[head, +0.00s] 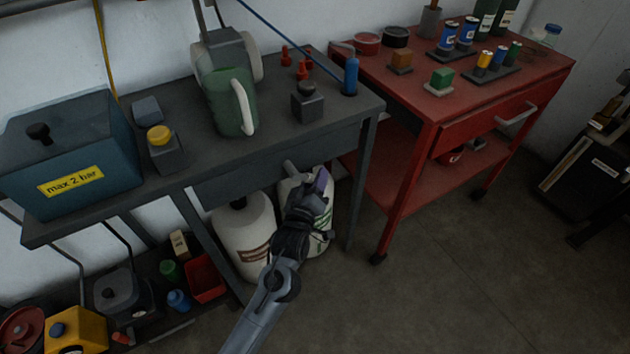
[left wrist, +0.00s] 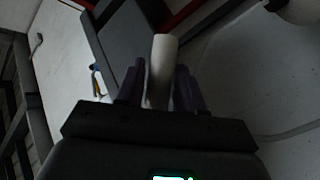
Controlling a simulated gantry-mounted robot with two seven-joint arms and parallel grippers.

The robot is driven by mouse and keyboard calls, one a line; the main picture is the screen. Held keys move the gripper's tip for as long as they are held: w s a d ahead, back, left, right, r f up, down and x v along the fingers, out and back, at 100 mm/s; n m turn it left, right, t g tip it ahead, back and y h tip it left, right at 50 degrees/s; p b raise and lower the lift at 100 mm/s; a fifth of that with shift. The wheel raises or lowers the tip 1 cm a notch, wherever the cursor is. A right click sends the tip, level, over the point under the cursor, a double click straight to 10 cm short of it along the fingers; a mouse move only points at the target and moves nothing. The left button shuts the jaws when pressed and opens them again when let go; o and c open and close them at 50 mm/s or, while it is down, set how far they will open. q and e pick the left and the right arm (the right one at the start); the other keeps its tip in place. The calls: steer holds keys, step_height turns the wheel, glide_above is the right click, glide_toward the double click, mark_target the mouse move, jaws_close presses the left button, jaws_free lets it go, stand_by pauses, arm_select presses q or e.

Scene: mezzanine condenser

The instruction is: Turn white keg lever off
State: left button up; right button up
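A white keg (head: 243,232) with a brown label stands under the grey bench. A second white keg (head: 322,213) with green markings stands right of it, partly hidden by my left gripper. My left gripper (head: 316,184), with purple fingers, is at this second keg's upper part. A short pale grey cylinder (head: 291,167) juts out just left of the fingers. In the left wrist view a white cylinder (left wrist: 162,68) lies between the two fingers (left wrist: 158,88). Whether they press on it is not clear. My right gripper is not in view.
The grey bench (head: 284,128) overhangs both kegs, and its leg (head: 361,185) stands right of them. A red cart (head: 443,106) stands farther right. A low shelf with a red bin (head: 205,279) is at left. Floor (head: 440,285) in front is clear.

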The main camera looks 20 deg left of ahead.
arm_select(q)
steer(key=shift+c, duration=0.3)
jaws_close()
